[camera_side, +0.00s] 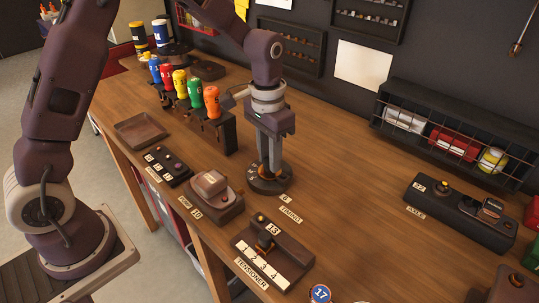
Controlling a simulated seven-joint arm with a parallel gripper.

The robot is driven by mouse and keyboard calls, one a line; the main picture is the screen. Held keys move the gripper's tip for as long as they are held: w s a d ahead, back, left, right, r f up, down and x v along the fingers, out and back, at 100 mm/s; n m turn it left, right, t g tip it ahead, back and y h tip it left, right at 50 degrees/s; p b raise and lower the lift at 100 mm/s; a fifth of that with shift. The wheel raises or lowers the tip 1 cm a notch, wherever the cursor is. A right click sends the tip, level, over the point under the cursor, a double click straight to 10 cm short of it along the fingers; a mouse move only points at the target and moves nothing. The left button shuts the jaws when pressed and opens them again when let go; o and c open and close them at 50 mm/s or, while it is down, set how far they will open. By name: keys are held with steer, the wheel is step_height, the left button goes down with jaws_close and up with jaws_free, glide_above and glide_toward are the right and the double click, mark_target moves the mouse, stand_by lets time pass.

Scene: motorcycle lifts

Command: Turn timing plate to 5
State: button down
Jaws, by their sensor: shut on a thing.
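The timing plate (284,184) is a dark round disc on the bench, near the middle of the view. A tag reading "TIMING" (290,215) lies in front of it, with a small tag (285,198) that seems to read 6 between them. Small pale marks show on the plate's left part, too small to read. My gripper (269,170) points straight down over the plate. Its fingers are shut on the plate's raised middle part, which they mostly hide. I cannot tell which number the plate is set to.
The tensioner block (297,259) and a block tagged 10 (219,197) stand in front. A rack of coloured-handled tools (222,135) stands behind to the left. The axle block (455,216) is at the right. Bare wood lies right of the plate.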

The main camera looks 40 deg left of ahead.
steer(key=c, duration=1.1)
jaws_free()
steer(key=shift+c, duration=0.2)
